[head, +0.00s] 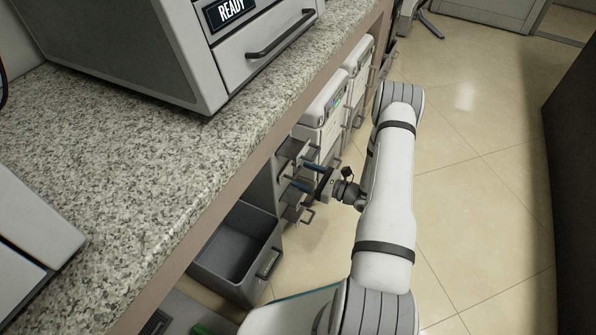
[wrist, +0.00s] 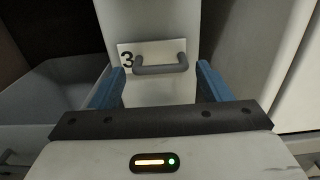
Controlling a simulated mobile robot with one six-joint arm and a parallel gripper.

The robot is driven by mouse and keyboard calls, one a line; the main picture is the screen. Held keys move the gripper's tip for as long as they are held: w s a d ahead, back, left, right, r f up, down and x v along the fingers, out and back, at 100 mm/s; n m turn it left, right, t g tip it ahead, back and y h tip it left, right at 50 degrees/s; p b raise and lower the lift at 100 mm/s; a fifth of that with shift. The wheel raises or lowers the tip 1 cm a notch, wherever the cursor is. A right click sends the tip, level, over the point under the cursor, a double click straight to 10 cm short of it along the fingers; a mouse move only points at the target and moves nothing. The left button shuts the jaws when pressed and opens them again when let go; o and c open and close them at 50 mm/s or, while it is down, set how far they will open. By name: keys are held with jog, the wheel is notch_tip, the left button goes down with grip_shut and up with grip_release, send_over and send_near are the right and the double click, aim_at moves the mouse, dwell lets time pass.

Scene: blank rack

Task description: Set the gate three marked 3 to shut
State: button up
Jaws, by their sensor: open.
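The front of gate three (wrist: 150,93), a pale panel with a black "3" on a white plate (wrist: 128,48), faces me in the wrist view. Its grey bar handle (wrist: 160,69) lies between and slightly beyond the blue fingers of my gripper (wrist: 160,80). The fingers are spread wide, one on each side, and hold nothing. In the head view my gripper (head: 300,174) points left at the small grey rack (head: 264,190) under the counter. Several handled fronts stick out there. I cannot tell how far gate three is open.
An open grey bin (head: 215,265) stands left of the rack, and it also shows in the wrist view (wrist: 60,90). White cabinet units (head: 325,105) stand beyond the rack. The granite counter (head: 150,150) overhangs it. The tiled floor (head: 470,190) to the right is clear.

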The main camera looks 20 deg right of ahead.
jog(key=v, duration=0.4)
jog(key=shift+s+d+p, duration=0.1)
jog(key=shift+d+p, duration=0.05)
jog(key=shift+p, duration=0.25)
